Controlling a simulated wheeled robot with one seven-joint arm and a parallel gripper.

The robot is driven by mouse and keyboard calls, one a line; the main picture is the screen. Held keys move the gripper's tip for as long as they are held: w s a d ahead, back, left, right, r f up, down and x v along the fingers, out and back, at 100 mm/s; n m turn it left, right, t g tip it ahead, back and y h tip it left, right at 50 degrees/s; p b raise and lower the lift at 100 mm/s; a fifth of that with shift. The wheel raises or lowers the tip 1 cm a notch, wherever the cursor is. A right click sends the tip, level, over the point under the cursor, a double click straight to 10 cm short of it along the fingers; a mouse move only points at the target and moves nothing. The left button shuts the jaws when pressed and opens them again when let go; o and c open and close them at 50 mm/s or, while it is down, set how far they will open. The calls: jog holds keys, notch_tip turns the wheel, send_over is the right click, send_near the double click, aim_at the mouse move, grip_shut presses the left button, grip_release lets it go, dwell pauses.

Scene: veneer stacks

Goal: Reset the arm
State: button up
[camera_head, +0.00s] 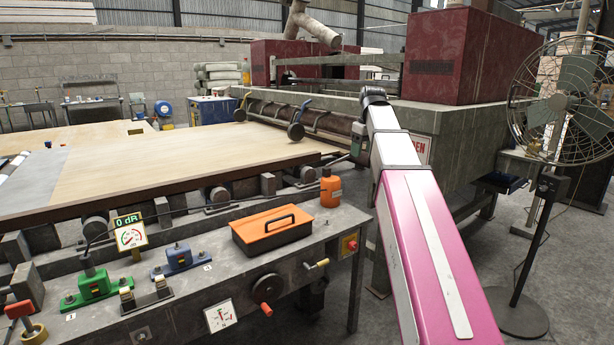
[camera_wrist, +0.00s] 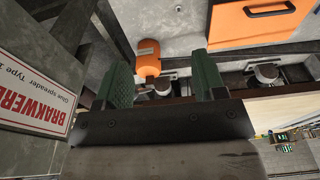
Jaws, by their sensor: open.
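My arm stretches forward in the head view, a pink link leading to a white link, over the right end of the metal bench. My gripper shows in the wrist view (camera_wrist: 163,88) with its two green fingers spread apart and nothing between them touching. An orange bottle (camera_wrist: 148,62) appears beyond the fingers, nearer the left one. The same orange bottle (camera_head: 330,188) stands upright on the bench in the head view. My gripper's fingers are hard to make out in the head view, near the end of the arm.
The bench (camera_head: 185,296) carries an orange toolbox (camera_head: 271,230), a gauge (camera_head: 130,235), a green lever device (camera_head: 93,284) and a blue one (camera_head: 179,258). A veneer sheet (camera_head: 180,160) lies behind. A big machine (camera_head: 440,120) stands beyond my arm. A fan (camera_head: 566,100) stands right, over open floor.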

jog(key=s+f+m, duration=0.2)
jog(key=s+f, duration=0.5)
jog(key=f, duration=0.8)
jog(key=s+f+m, duration=0.2)
jog(key=s+f, duration=0.5)
jog(key=f, duration=0.9)
jog(key=s+f+m+g+h, duration=0.1)
jog(key=s+f+m, duration=0.2)
jog(key=f, duration=1.2)
jog(key=s, duration=0.3)
jog(key=shift+s+a+f, duration=0.15)
jog(key=shift+s+f, duration=0.25)
